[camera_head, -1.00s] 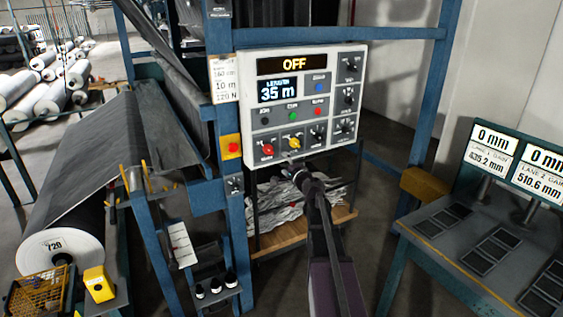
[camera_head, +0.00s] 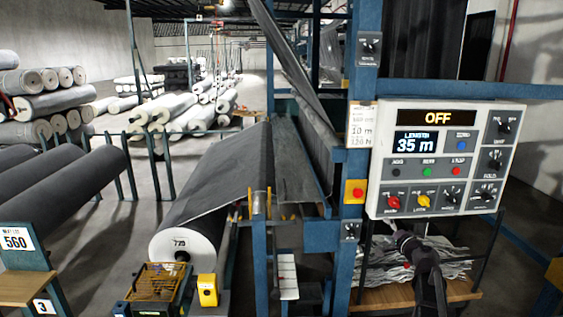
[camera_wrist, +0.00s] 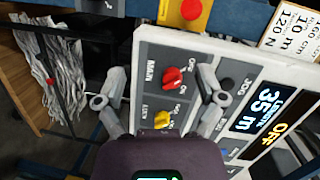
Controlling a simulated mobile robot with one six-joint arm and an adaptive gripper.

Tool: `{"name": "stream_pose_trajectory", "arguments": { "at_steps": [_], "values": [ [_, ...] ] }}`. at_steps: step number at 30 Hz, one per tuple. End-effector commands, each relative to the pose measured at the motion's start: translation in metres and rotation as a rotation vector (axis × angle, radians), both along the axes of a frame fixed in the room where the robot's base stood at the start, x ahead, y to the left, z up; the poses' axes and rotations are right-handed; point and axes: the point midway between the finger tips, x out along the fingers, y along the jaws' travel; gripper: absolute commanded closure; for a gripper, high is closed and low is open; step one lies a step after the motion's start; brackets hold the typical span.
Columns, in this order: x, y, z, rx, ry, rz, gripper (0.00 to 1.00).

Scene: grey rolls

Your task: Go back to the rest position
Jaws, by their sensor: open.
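My gripper (camera_wrist: 160,105) is open and empty in the wrist view, its two fingers apart in front of the control panel. Between the fingers show the red MAIN knob (camera_wrist: 173,78) and the yellow LOCK knob (camera_wrist: 163,119). I cannot tell whether a finger touches the panel. In the head view my arm reaches up from the lower right, with my gripper (camera_head: 389,226) just below the panel's lower edge. The white control panel (camera_head: 376,150) reads OFF and 35 m there.
A blue frame post (camera_head: 353,265) carries a red stop button on yellow (camera_head: 354,191). A grey roll (camera_head: 188,243) with fabric stands left of it. A shelf (camera_head: 405,296) with crumpled strips is below the panel.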

Motion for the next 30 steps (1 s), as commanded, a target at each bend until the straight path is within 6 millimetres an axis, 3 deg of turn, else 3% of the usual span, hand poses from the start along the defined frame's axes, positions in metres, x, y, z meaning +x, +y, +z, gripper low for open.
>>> {"name": "stream_pose_trajectory", "arguments": {
  "at_steps": [1,6,15,21,30],
  "values": [
    [-0.008,0.023,-0.007,-0.045,0.028,0.054,0.11],
    [-0.036,0.092,-0.039,-0.224,0.151,0.252,0.11],
    [-0.11,0.177,-0.101,-0.538,0.415,0.573,0.11],
    [-0.171,0.203,-0.135,-0.743,0.62,0.745,0.11],
    [-0.253,0.207,-0.161,-1.008,0.929,0.905,0.11]
  ]
}}
